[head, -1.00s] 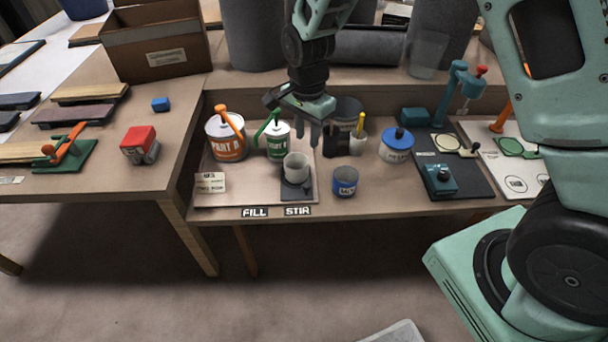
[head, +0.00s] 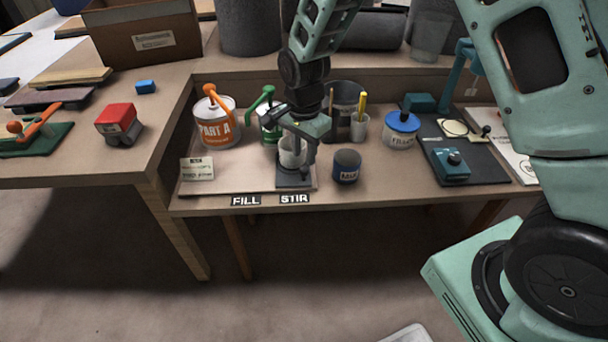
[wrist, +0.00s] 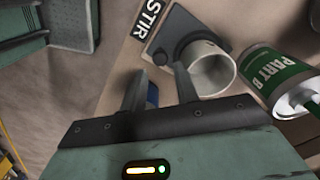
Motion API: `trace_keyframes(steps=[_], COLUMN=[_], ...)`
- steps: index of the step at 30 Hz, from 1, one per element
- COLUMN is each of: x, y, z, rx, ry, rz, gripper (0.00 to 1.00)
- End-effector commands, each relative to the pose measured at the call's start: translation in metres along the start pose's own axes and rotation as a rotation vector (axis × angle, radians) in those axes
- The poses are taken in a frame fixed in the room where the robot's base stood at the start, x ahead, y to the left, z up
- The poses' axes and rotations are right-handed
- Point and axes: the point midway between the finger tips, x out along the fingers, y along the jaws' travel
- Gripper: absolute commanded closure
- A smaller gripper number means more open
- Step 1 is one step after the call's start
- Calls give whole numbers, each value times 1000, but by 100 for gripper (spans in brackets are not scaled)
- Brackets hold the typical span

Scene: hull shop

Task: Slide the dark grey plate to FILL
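The dark grey plate (head: 292,183) lies at the STIR label (head: 294,198), with a pale cup (head: 290,158) standing on it. In the wrist view, the plate (wrist: 176,28) has a dark round knob (wrist: 187,42) beside the cup (wrist: 212,70). The FILL label (head: 245,200) is on the bench's front edge, left of STIR. My gripper (head: 306,152) is low over the plate and partly covers the cup. In the wrist view, the fingers of my gripper (wrist: 159,79) are apart, pointing toward the knob, with nothing gripped.
The Part A can (head: 216,128) and green-labelled Part B can (wrist: 280,80) stand behind the plate.

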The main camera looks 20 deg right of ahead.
Motion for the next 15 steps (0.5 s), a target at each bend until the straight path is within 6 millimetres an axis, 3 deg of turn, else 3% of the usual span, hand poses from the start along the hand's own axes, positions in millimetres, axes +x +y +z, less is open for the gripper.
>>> trace_keyframes(steps=[1,6,15], x=[15,38,48], y=[0,0,0], z=[0,0,0], rx=[0,0,-1], ry=[0,0,0], rz=[1,0,-1], gripper=[70,70,70])
